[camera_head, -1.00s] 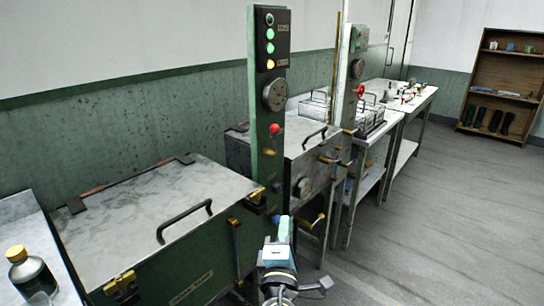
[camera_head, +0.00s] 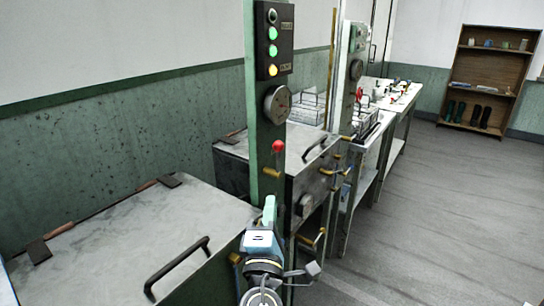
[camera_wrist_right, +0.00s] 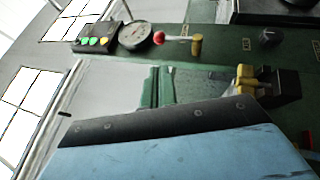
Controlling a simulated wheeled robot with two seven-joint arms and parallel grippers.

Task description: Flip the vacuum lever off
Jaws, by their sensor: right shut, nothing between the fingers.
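The lever with a red ball knob (camera_head: 278,146) is on the front of the green control column (camera_head: 262,110), below its round gauge. In the right wrist view the red knob (camera_wrist_right: 158,36) sits on a short pale stem that lies across the picture, beside a brass fitting (camera_wrist_right: 196,45). My right gripper (camera_head: 269,212) is in front of the column, below the knob and apart from it in the picture. It is shut and empty, with its pale green tip pointing up. My left gripper is not in view.
A lidded metal basin (camera_head: 130,235) with a black handle stands at the near left. A second basin (camera_head: 310,160) is just behind the column, with brass valves on its front. Side tables (camera_head: 398,100) and a shelf (camera_head: 490,75) are farther back. The floor at right is clear.

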